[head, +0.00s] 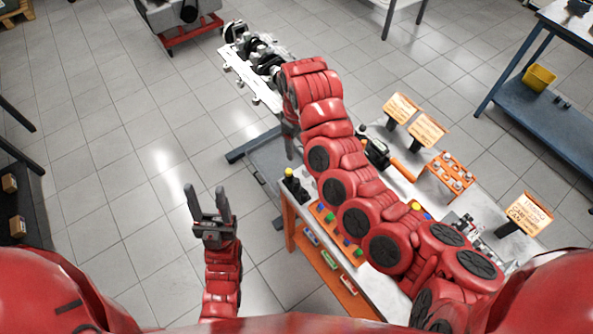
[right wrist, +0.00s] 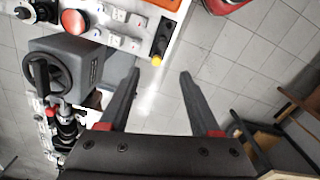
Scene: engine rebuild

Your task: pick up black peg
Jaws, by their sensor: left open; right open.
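I cannot single out a black peg for certain. My left gripper (head: 205,190) is open and empty over bare floor.
The orange-sided bench (head: 287,225) carries an orange rack (head: 450,175) and orange signs (head: 428,130). A stand with engine parts (head: 255,60) is behind my right gripper. A grey block with a handwheel (right wrist: 95,55) is left of its fingers.

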